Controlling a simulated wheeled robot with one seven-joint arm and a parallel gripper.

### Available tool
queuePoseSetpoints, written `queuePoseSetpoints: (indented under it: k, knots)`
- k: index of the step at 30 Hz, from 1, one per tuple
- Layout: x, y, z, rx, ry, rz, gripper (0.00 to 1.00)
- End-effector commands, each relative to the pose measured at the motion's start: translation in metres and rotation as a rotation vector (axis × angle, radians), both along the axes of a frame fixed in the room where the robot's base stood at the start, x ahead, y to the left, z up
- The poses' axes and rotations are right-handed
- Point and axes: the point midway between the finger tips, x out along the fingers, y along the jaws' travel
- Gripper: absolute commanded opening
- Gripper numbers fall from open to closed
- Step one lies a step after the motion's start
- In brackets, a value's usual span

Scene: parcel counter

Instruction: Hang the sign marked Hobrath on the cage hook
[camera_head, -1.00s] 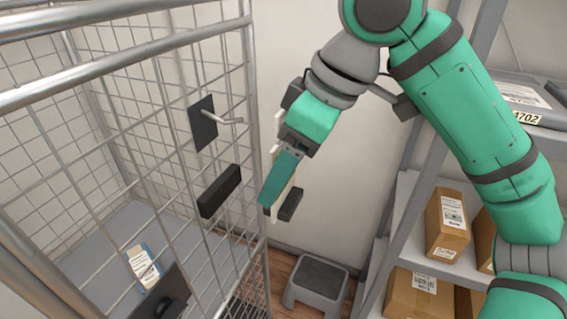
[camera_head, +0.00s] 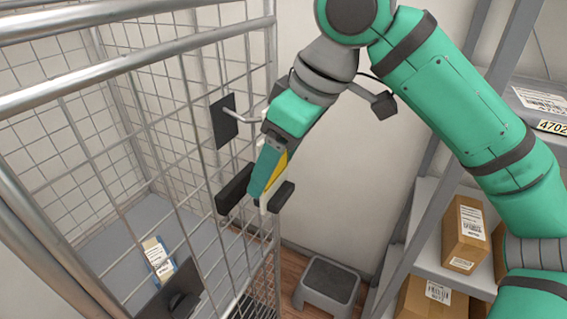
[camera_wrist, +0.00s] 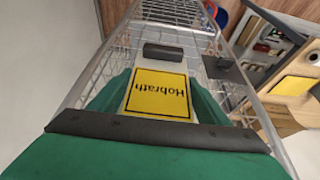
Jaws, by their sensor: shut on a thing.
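The yellow sign (camera_wrist: 158,95) marked Hobrath lies between the green fingers of my gripper in the wrist view, its lettering upside down. My gripper (camera_head: 264,184) is shut on it; in the head view only a yellow strip of the sign (camera_head: 278,172) shows behind a finger. The cage hook (camera_head: 246,119) is a pale metal prong on a dark plate (camera_head: 222,124) on the cage's side. My gripper is just right of and below the hook in the picture. The sign and hook look apart, but the prong's tip is close to my wrist and its end is hard to see.
The wire cage (camera_head: 150,60) fills the left. A grey step stool (camera_head: 328,283) stands on the floor. Shelves with cartons (camera_head: 464,233) are at the right.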

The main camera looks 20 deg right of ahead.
Motion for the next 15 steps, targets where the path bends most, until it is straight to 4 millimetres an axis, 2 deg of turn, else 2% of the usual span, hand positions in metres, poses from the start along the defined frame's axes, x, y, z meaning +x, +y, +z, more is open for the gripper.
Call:
queuePoseSetpoints:
  k: [15]
  knots:
    - [0.021,0.017,-0.002,-0.001,0.001,0.001,0.3]
